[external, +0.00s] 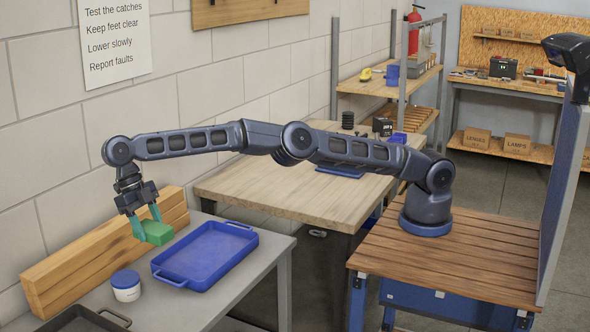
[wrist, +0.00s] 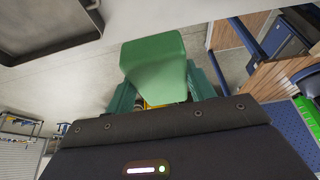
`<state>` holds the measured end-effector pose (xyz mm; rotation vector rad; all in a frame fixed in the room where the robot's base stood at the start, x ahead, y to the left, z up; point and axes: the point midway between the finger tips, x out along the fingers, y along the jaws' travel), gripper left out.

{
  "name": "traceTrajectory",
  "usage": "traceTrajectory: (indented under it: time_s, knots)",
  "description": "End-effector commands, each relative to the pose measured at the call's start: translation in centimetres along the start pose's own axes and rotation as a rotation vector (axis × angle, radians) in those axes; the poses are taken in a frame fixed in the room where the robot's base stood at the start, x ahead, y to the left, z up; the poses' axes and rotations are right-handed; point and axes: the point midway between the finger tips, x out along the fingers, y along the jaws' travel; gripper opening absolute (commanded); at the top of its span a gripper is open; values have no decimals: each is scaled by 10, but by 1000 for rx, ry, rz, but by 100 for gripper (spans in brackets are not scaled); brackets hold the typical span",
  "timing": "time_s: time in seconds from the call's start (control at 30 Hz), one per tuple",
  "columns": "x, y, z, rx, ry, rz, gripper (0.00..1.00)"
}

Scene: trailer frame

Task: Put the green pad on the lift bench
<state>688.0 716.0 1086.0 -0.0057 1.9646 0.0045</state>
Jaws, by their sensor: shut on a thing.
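The green pad (external: 157,233) is held between the teal fingers of my gripper (external: 146,226), above the grey-topped bench (external: 255,247) at the left. In the wrist view the green pad (wrist: 154,62) fills the middle, with a finger of my gripper (wrist: 160,95) on each side. My gripper is shut on it. I cannot tell whether the pad's underside touches anything. A wood-topped bench (external: 270,188) stands in the middle, behind the grey one. No label shows which is the lift bench.
A blue tray (external: 207,257) lies right of the pad, and a white jar with a blue lid (external: 126,286) stands in front. A wooden beam (external: 100,258) lies along the wall. A dark tray (external: 82,320) is at the front left. The wood-topped bench's near part is clear.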

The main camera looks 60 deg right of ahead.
Motion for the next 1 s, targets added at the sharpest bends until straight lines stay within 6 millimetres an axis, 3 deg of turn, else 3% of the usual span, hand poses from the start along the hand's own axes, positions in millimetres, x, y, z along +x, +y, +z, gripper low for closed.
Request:
traceTrajectory:
  time_s: [0.67,1.0]
  knots:
    - [57,-2,25,6,1,0,31]
    - [123,-2,52,5,2,0,31]
